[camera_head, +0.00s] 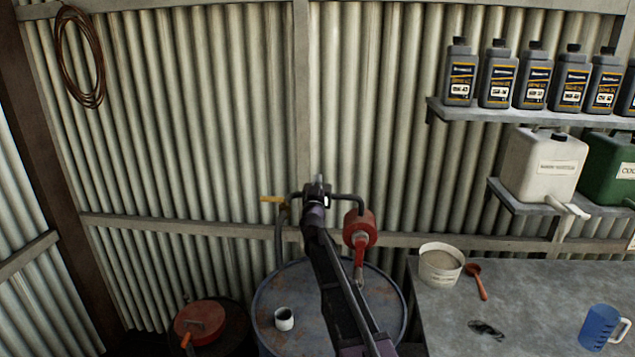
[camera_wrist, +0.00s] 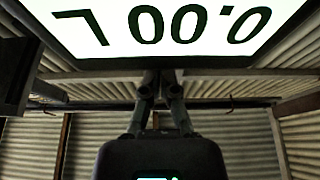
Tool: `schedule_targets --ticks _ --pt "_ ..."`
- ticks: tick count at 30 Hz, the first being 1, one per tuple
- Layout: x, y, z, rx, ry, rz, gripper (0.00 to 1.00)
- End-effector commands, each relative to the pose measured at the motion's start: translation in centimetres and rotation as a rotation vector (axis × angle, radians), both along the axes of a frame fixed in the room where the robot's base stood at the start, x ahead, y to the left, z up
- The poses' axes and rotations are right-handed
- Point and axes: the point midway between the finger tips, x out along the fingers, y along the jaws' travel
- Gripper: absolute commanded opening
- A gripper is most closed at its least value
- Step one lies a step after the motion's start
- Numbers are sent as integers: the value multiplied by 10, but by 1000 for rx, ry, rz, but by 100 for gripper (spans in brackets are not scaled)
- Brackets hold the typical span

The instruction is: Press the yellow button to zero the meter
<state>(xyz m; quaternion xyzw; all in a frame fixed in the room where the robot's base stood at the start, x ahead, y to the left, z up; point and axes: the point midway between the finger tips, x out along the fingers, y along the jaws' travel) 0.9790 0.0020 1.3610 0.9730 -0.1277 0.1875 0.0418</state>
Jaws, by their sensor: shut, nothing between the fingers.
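The meter's lit display (camera_wrist: 110,62) fills the top of the wrist view and appears upside down, reading 0.00 L in large dark digits. The yellow button cannot be made out in either view. My gripper (camera_wrist: 160,78) is shut and empty, its fingertips at the lower edge of the display in the picture; whether they touch anything I cannot tell. In the head view my gripper (camera_head: 319,184) is raised above the blue drum (camera_head: 262,310), in front of the corrugated wall, and my arm hides what lies behind it.
A red pump (camera_head: 360,230) with a dark pipe stands right of my gripper. A yellow-handled fitting (camera_head: 271,199) is on the left. The workbench (camera_head: 535,292) on the right holds a tub (camera_head: 440,266) and a blue jug (camera_head: 599,328).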

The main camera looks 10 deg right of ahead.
Motion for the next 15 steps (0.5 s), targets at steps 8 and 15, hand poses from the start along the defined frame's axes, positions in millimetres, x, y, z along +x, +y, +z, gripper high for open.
schedule_targets --ticks 8,15 --pt "-8 2 11 0 -7 -3 0" --pt "-37 9 -1 -1 -8 -3 0"
